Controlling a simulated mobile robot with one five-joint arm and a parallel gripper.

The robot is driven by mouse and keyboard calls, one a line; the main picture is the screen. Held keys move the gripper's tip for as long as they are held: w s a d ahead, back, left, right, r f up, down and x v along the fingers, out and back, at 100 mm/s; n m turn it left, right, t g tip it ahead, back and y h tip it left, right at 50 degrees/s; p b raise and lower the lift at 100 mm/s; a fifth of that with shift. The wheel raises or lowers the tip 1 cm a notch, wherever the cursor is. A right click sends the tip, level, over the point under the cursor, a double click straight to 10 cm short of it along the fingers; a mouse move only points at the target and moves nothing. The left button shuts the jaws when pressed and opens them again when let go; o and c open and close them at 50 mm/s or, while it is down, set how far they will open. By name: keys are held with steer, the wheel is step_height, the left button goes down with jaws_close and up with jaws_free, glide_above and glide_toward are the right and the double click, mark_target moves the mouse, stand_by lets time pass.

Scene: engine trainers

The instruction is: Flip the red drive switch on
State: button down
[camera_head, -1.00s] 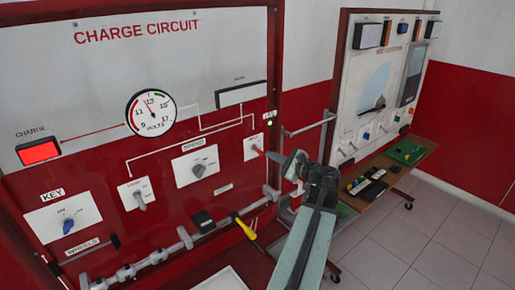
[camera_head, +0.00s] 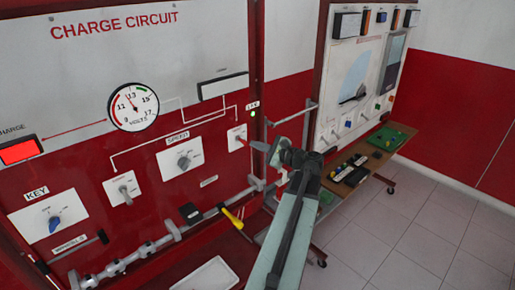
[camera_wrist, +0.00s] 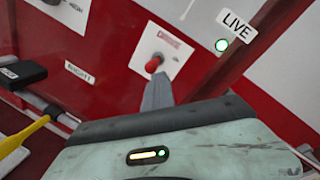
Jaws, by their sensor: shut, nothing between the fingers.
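The red-tipped drive switch (camera_head: 240,140) sits on a small white plate at the right end of the red panel. In the wrist view, its round red tip (camera_wrist: 152,64) stands out from the plate (camera_wrist: 162,45), just beyond my finger. My gripper (camera_head: 257,146) is shut and empty, pointing left at the switch. In the wrist view, the grey fingers of my gripper (camera_wrist: 157,90) end right below the red tip. I cannot tell whether they touch it. The lever's exact tilt is partly hidden by the fingers.
A lit green LIVE lamp (camera_wrist: 221,45) is right of the switch, beside the panel's red frame post (camera_wrist: 235,60). A rotary switch (camera_head: 180,158) and a toggle (camera_head: 124,190) are to the left. A yellow-handled tool (camera_head: 232,217) lies below. A second trainer stands right with a wooden shelf (camera_head: 345,188).

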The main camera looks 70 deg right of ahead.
steer(key=shift+w+a, duration=0.15)
steer(key=shift+w, duration=0.2)
steer(key=s+f+b, duration=0.4)
steer(key=s, duration=0.7)
steer(key=shift+s, duration=0.3)
